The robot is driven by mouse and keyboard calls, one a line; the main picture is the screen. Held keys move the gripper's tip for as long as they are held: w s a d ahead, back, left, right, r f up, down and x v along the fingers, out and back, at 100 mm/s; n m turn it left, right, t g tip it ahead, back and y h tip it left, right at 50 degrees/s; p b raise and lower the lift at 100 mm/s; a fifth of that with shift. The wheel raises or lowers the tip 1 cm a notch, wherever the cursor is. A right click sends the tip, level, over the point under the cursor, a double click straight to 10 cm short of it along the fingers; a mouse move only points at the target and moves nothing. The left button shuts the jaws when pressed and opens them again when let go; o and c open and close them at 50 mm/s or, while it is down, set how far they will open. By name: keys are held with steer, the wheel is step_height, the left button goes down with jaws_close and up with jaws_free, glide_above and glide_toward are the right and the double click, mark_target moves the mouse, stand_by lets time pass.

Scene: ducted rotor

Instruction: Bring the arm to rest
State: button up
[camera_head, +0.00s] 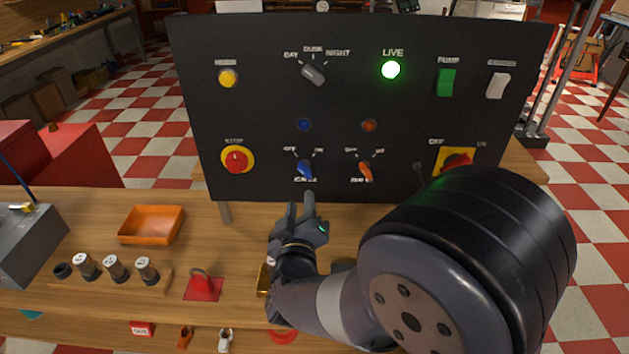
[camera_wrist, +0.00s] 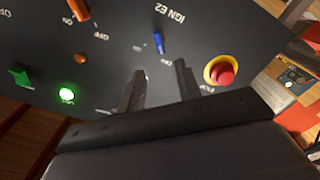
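My gripper (camera_head: 301,207) is above the wooden table, just in front of the lower edge of the black control panel (camera_head: 265,110). In the wrist view its two fingers (camera_wrist: 160,72) are apart with nothing between them, pointing at the panel. A blue switch (camera_head: 306,170) sits just above the fingertips in the head view. In the wrist view the blue switch (camera_wrist: 158,42) shows beyond the gap, and the fingers look clear of it. My arm reaches in from the lower right and hides part of the panel's lower right corner.
The panel also carries an orange switch (camera_head: 365,171), a red stop button (camera_head: 237,159), a lit green LIVE lamp (camera_head: 390,69) and a partly covered red-yellow switch (camera_head: 456,160). On the table are an orange tray (camera_head: 151,224), several capped cylinders in a rack and a red padlock-like piece (camera_head: 203,288).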

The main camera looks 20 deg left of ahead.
mark_target(303, 173)
steer(key=p+x, duration=0.2)
steer(key=x, duration=0.8)
steer(key=shift+w+a, duration=0.1)
steer(key=shift+w, duration=0.25)
steer(key=shift+m, duration=0.3)
